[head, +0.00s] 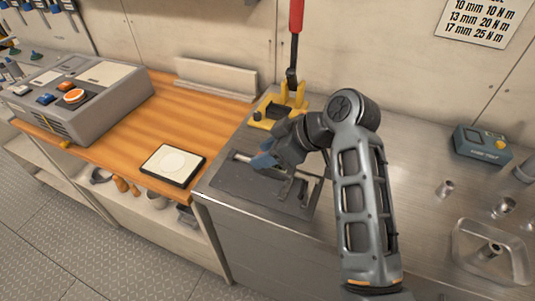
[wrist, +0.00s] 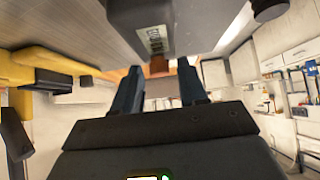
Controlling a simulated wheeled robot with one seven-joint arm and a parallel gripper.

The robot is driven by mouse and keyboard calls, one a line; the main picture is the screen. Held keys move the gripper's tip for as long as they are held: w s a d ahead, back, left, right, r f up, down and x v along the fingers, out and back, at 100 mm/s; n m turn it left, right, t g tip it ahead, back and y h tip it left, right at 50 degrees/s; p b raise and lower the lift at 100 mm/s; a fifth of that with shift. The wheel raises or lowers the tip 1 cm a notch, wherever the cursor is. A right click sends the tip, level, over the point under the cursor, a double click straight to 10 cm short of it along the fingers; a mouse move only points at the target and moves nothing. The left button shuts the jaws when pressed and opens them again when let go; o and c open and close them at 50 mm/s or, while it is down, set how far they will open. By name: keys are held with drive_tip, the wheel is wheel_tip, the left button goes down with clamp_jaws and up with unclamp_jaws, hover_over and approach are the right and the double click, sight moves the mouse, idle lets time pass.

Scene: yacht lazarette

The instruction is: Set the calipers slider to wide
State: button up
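The calipers lie on a dark mat (head: 232,180) on the steel bench in the head view. A pale bar (head: 243,157) shows left of my gripper and dark jaw-like parts (head: 292,188) show to its right. My gripper (head: 262,163) is low over the mat and hides the middle of them. In the wrist view my gripper (wrist: 158,88) has two dark blue fingers set apart with a gap between them. A grey block (wrist: 150,25) with a small marked label is close ahead at the top. I cannot tell whether it is the slider, or whether the fingers touch anything.
A yellow-based press (head: 277,110) with a red handle stands behind my gripper. A wooden top (head: 215,110) holds a white square pad (head: 173,165) and a grey console (head: 100,95). A grey-blue box (head: 482,144), metal cups and a tray (head: 505,275) are at the right.

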drive_tip(key=shift+o, duration=0.5)
drive_tip(key=shift+d+r, duration=0.1)
drive_tip(key=shift+b+v, duration=0.45)
drive_tip(key=shift+v, duration=3.3)
drive_tip(key=shift+s, duration=0.1)
